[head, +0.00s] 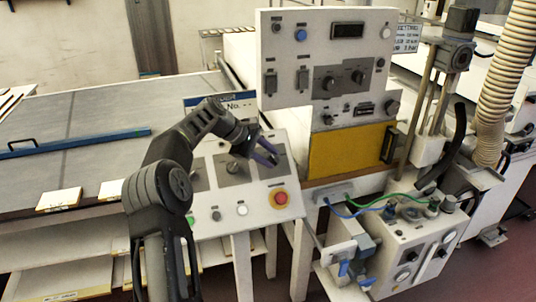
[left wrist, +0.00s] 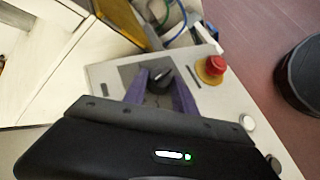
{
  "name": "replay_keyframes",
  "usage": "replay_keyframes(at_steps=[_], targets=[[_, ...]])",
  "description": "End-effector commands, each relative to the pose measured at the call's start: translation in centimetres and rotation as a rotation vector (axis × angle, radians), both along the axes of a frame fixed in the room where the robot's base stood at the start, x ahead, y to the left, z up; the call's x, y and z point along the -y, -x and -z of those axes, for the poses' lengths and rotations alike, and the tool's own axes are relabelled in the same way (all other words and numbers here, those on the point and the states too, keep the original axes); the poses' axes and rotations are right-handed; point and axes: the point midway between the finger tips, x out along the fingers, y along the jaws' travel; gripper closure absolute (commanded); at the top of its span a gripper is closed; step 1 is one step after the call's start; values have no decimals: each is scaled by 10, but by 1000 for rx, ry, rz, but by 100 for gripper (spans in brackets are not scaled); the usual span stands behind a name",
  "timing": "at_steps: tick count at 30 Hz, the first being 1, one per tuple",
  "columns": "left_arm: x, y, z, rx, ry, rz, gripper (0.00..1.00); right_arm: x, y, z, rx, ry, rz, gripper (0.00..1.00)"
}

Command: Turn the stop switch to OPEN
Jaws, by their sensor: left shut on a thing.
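The sloped control panel (head: 262,209) carries several dark rotary switches on grey plates. My left gripper (head: 267,153) is over the right-hand plate, above the red button, and covers most of the switch there. In the left wrist view the black switch knob (left wrist: 161,79) stands between the purple fingertips of my left gripper (left wrist: 160,88), on its grey plate (left wrist: 130,72). The fingers are shut on this knob. Lettering around the knob is too small to read, so I cannot tell its marked position. My right gripper is in neither view.
A red mushroom button (head: 280,198) on a yellow ring sits just below the gripper. A white button (head: 242,209) and a green button (head: 190,218) line the panel's lower edge. A taller white cabinet (head: 283,88) with a yellow panel (head: 345,152) rises behind, to the right.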

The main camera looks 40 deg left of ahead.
Motion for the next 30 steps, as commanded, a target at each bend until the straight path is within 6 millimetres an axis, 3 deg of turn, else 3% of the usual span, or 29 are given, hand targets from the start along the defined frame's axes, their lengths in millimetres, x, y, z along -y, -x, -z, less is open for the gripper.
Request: replay_keyframes(at_steps=[13,14,15,21,30], targets=[[1,0,1,-10,-4,11,100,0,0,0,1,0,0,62],[1,0,1,-10,-4,11,65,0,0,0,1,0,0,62],[0,0,1,-10,-4,11,61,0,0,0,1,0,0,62],[0,0,1,-9,-5,10,45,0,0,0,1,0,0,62],[-1,1,-1,-8,-5,9,45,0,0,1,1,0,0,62]])
